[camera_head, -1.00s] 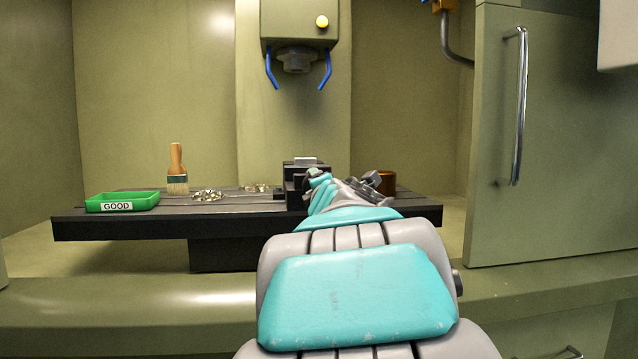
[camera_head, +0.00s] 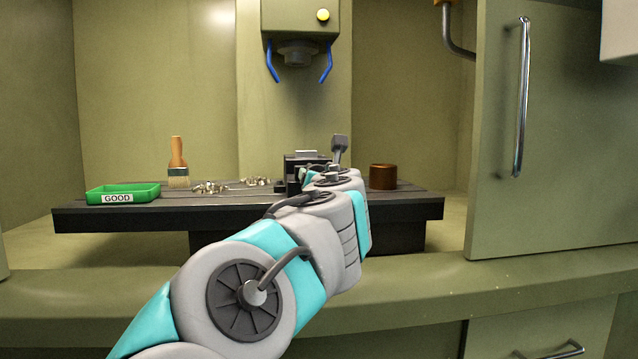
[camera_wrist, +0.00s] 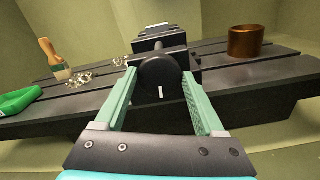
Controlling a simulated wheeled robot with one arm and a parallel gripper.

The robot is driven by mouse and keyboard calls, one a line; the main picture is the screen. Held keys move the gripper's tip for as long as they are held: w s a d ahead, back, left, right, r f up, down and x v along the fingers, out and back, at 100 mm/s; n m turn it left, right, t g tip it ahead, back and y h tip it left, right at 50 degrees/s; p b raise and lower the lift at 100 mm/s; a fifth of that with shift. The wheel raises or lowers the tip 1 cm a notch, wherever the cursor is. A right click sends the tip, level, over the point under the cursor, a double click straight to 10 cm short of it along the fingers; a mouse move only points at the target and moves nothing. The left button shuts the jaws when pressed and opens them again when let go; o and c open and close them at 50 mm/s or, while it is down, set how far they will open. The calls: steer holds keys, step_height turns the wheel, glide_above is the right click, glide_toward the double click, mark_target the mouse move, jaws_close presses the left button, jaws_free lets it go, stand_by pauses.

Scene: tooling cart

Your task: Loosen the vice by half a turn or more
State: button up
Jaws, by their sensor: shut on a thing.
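The dark vice (camera_head: 293,173) stands on the black slotted table, and my arm hides its near part in the head view. In the wrist view the vice's body (camera_wrist: 158,43) lies behind a round dark knob (camera_wrist: 155,72). The knob faces me and has a white mark on its lower part, pointing nearly straight down. My gripper (camera_wrist: 160,78) is shut on this knob, with one green finger on each side of it. In the head view my wrist hides the fingers and the knob.
A green tray marked GOOD (camera_head: 118,199), a brush (camera_head: 178,172) and metal chips (camera_head: 210,187) lie left of the vice on the table (camera_head: 130,216). A brown cylinder (camera_head: 383,177) stands to its right. A spindle head (camera_head: 297,52) hangs above. A cabinet door stands at the right.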

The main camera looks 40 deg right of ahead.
steer(key=shift+n+b, duration=0.35)
steer(key=shift+n, duration=0.65)
steer(key=o, duration=1.3)
steer(key=shift+o, duration=0.2)
steer(key=v, duration=0.7)
steer(key=shift+s+a, duration=0.25)
steer(key=shift+s, duration=0.1)
